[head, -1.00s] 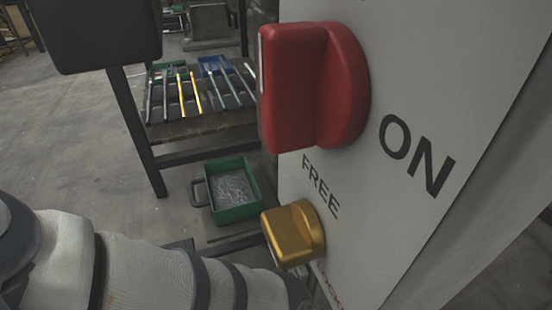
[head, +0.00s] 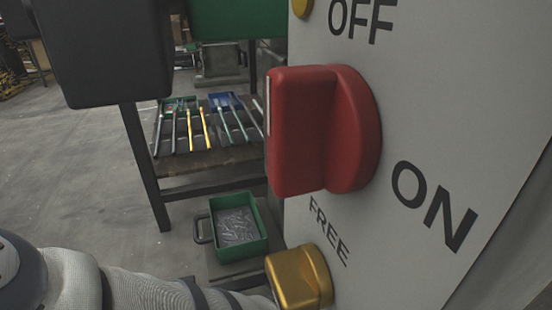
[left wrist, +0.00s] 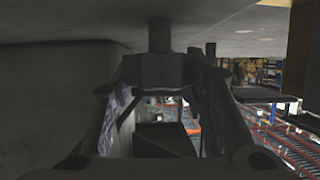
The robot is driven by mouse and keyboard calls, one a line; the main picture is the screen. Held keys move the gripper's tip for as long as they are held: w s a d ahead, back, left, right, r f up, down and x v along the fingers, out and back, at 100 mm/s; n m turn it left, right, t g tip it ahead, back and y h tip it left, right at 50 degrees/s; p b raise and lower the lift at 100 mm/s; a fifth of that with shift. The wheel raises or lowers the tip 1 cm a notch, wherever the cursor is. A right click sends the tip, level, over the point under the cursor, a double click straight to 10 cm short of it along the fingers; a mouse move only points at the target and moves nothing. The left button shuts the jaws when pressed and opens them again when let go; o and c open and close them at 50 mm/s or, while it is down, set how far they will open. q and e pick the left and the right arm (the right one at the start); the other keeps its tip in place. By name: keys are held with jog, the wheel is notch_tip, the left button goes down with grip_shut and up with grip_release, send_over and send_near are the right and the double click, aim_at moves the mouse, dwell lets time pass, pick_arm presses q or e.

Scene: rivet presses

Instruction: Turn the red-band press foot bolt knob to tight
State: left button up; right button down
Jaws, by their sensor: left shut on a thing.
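In the left wrist view a dark, faceted knob (left wrist: 160,70) hangs on a short round stem below a grey surface. I take it to be the foot bolt knob; no red band shows in this view. My left gripper (left wrist: 161,82) has one finger on each side of the knob and is shut on it. The knob's tight or loose state cannot be read. In the head view only my left arm shows, at the lower left; its gripper is out of sight. My right gripper is in neither view.
The head view shows a pale panel (head: 440,110) close by, with a large red switch (head: 325,130) and a gold knob (head: 300,278). A rack of tools (head: 205,165) and a green bin (head: 238,228) stand beyond. Open floor lies at the left.

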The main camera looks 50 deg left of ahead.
pick_arm(q)
jog(key=shift+m+t+p, duration=0.3)
jog(key=shift+t, duration=0.1)
jog(key=shift+r+m+t+h+p, duration=0.15)
jog(key=shift+m+t+h+p, duration=0.45)
jog(key=shift+m+t+p, duration=0.3)
jog(key=m+t+h+p, duration=0.1)
jog(key=m+t+h, duration=0.1)
jog(key=shift+m+p, duration=0.3)
jog(key=shift+m, duration=0.1)
jog(key=m+t+h+p, duration=0.1)
jog(key=m+t+h, duration=0.1)
jog(key=m+h, duration=0.1)
jog(key=shift+t+h, duration=0.3)
jog(key=shift+t, duration=0.1)
jog(key=shift+m+t+h+p, duration=0.55)
jog(key=shift+m+t+h, duration=0.05)
jog(key=shift+m+h, duration=1.4)
jog(key=o, duration=1.2)
jog(key=shift+f, duration=0.2)
jog(key=shift+c, duration=0.2)
